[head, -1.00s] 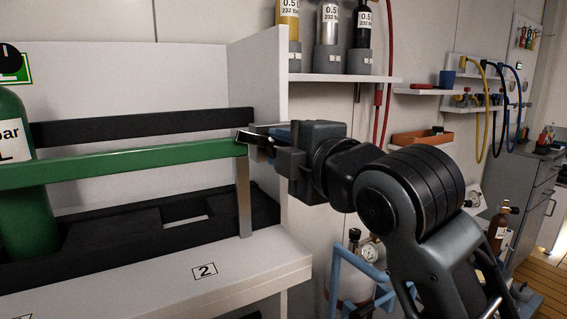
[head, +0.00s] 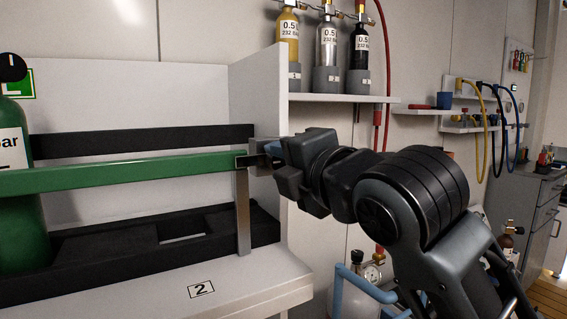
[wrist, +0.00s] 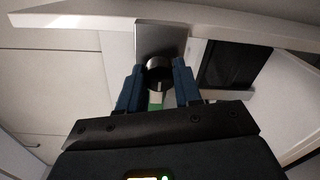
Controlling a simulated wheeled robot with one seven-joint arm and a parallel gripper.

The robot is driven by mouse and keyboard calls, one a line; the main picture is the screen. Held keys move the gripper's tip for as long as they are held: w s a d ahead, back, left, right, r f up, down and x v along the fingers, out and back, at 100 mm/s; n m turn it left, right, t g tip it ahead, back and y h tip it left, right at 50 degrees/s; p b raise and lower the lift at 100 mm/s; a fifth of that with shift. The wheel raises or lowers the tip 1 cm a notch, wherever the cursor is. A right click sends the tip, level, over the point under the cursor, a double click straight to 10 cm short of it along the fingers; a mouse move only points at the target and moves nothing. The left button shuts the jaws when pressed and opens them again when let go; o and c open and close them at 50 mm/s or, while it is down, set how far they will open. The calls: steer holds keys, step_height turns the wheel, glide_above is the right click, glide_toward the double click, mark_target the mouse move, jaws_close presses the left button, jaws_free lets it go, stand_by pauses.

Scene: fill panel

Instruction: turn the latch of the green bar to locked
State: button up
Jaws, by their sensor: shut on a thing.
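The green bar (head: 120,174) runs level in front of the green gas cylinder (head: 18,225). Its right end meets an upright metal post (head: 242,215) at a small metal bracket. My gripper (head: 273,150) is at that right end, reaching in from the right and looking rolled. In the wrist view my two blue fingers are shut on the dark round latch knob (wrist: 158,73), one on each side. A metal plate (wrist: 160,40) lies behind the knob, and a bit of green shows below it. The head view hides the knob behind my gripper, and the latch's setting cannot be read.
A white side panel (head: 258,100) stands just behind my gripper. A shelf (head: 340,99) with several small cylinders is above it. A blue-framed cylinder with a gauge (head: 372,274) stands below my arm. The white ledge (head: 150,285) is clear apart from its number label.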

steer(key=shift+f, duration=0.1)
steer(key=o, duration=1)
steer(key=shift+o, duration=0.2)
steer(key=v, duration=0.7)
steer(key=shift+s+d+b, duration=0.2)
steer(key=shift+s+b, duration=0.15)
